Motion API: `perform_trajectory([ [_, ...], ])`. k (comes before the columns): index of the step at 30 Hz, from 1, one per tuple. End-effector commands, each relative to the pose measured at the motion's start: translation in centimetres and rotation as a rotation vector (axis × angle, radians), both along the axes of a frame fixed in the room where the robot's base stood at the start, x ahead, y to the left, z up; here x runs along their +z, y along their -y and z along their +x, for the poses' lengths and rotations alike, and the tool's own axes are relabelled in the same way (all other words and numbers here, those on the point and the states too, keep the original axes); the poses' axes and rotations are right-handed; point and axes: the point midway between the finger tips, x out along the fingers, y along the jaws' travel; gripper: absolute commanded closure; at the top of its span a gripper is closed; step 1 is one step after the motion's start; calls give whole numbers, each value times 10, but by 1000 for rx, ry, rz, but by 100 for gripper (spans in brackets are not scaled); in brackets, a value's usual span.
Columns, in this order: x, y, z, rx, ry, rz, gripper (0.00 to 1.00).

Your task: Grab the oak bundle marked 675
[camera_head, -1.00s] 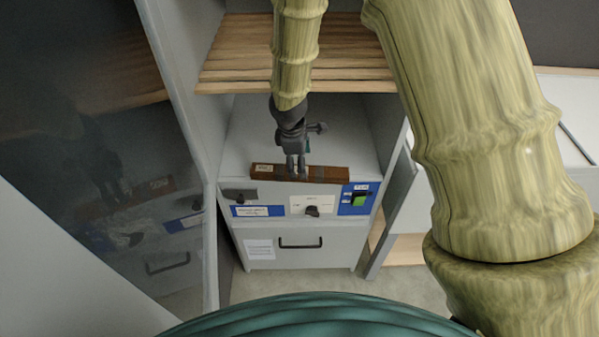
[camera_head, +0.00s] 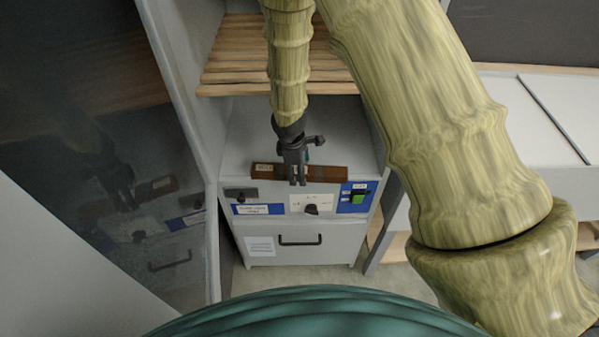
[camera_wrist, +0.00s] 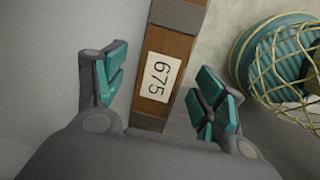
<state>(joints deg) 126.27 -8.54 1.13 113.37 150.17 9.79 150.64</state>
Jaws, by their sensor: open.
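The oak bundle (camera_head: 333,173) is a long brown bar lying across the grey machine top, near its front edge. In the wrist view the bundle (camera_wrist: 178,50) carries a white label reading 675 (camera_wrist: 157,77) and a grey band above it. My gripper (camera_head: 297,183) points down over the bundle, and its fingers hide part of the bar in the head view. In the wrist view my gripper (camera_wrist: 163,88) is open, with teal-padded fingers on either side of the labelled stretch. Gaps show between the pads and the bar.
The machine front has blue and white panels with a black knob (camera_head: 311,209) and a green switch (camera_head: 358,198). A drawer (camera_head: 300,255) is below. A slatted wooden shelf (camera_head: 225,70) is behind. A dark glossy panel (camera_head: 90,150) stands left.

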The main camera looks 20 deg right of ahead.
Motion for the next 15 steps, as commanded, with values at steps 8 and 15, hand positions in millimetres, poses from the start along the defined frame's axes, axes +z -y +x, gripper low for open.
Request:
perform_trajectory([
  [8,0,0,0,0,0,0,72],
  [15,0,0,0,0,0,0,91],
])
